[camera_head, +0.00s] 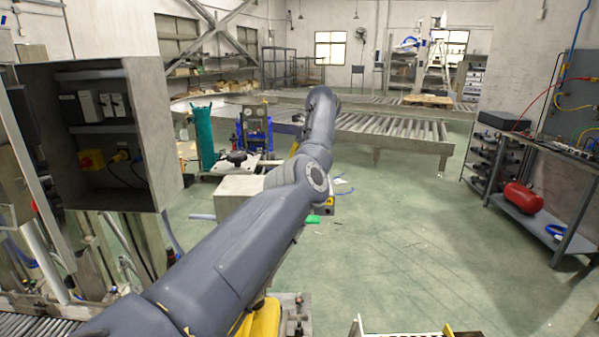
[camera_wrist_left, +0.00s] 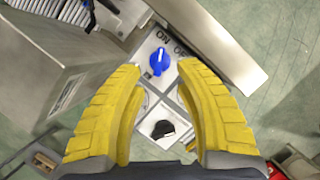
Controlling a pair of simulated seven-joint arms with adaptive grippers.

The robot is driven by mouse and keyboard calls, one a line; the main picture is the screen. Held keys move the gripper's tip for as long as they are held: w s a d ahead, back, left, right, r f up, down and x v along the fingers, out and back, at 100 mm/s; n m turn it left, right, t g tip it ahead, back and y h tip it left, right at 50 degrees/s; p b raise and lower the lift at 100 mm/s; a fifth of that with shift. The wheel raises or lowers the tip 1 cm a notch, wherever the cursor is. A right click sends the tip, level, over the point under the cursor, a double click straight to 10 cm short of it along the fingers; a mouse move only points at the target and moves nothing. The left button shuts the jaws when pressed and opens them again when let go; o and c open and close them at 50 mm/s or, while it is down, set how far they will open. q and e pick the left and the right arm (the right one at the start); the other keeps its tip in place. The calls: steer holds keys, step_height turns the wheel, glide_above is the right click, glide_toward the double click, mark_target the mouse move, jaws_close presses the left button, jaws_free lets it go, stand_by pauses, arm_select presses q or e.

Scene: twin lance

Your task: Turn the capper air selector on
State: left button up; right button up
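In the left wrist view, a blue selector knob (camera_wrist_left: 159,62) sits on a pale panel beside the letters ON and OFF. A black knob (camera_wrist_left: 162,130) is on the same panel, closer to the palm. My left gripper (camera_wrist_left: 160,70) has its two yellow fingers spread wide, one on each side of the knobs, with nothing held. The blue knob lies between and slightly beyond the fingertips; I cannot tell the height gap or its exact setting. In the head view my left arm hides the panel and most of the gripper. My right gripper is not in view.
A grey box (camera_wrist_left: 50,70) stands left of the panel, and a metal rail (camera_wrist_left: 215,45) runs beside it on the right. In the head view, an open cabinet (camera_head: 105,135) is at left, a roller conveyor (camera_head: 390,130) behind, and a bench (camera_head: 550,150) at right. Floor between is mostly clear.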

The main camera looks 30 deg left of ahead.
arm_select(q)
steer(key=v, duration=0.8)
stand_by(0.4)
